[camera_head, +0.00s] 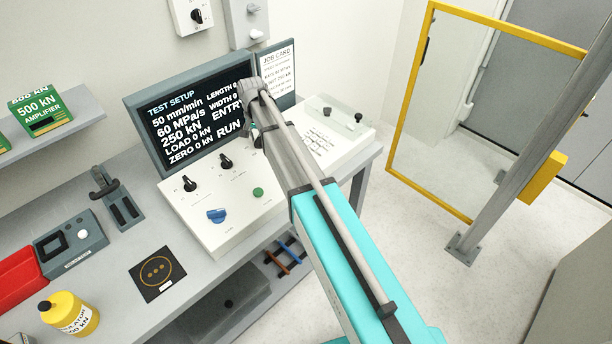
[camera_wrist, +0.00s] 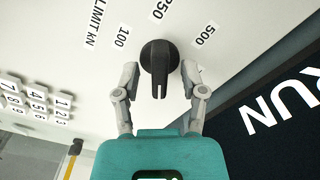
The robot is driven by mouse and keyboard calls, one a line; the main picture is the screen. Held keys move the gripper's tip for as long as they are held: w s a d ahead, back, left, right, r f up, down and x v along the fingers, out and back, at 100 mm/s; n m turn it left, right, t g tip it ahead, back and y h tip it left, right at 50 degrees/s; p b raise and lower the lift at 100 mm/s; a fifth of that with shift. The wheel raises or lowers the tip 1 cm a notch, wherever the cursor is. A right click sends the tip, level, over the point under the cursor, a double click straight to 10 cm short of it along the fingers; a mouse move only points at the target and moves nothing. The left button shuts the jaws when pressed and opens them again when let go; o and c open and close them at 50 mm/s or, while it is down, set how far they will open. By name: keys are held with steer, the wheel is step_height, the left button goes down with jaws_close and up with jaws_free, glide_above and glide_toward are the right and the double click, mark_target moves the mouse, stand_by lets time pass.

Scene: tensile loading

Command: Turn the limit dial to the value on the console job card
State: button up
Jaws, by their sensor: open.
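The black limit dial (camera_wrist: 158,60) is in the upper middle of the wrist view, on a white panel marked "LIMIT kN" with 100, 250 and 500 around it. Its grip bar runs up and down the picture, roughly in line with 250; its pointer mark is not clear. My gripper (camera_wrist: 160,73) is open, one finger on each side of the dial; I cannot tell whether they touch it. In the head view my gripper (camera_head: 255,134) is small and mostly behind my arm, which hides the dial. The job card (camera_head: 281,72) is beside the screen, its print too small to read surely.
The screen (camera_head: 190,110) shows "250 kN" and stands close behind the console (camera_head: 215,225). Other black knobs (camera_head: 226,161), a blue knob (camera_head: 216,215) and a green button (camera_head: 258,193) are nearby. A keypad (camera_wrist: 40,100) is at the wrist view's left. A yellow-framed screen (camera_head: 430,120) stands right.

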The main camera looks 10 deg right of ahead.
mark_target(258, 137)
steer(key=n, duration=0.5)
steer(key=shift+n, duration=0.3)
steer(key=n, duration=0.5)
steer(key=shift+r+n+p, duration=0.3)
step_height(258, 137, up, 14)
steer(key=p, duration=1.4)
steer(key=s+d+f+m+b, duration=0.2)
steer(key=s+d+f+b, duration=0.1)
steer(key=s, duration=0.6)
steer(key=s+d+f+m+b, duration=0.2)
steer(key=s+d+f+b, duration=0.1)
steer(key=s, duration=0.6)
steer(key=s+d+f+m+b, duration=0.2)
steer(key=s+d+f+b, duration=0.2)
steer(key=s, duration=0.5)
steer(key=shift+s+d, duration=0.3)
steer(key=shift+d, duration=0.35)
steer(key=shift+w, duration=0.1)
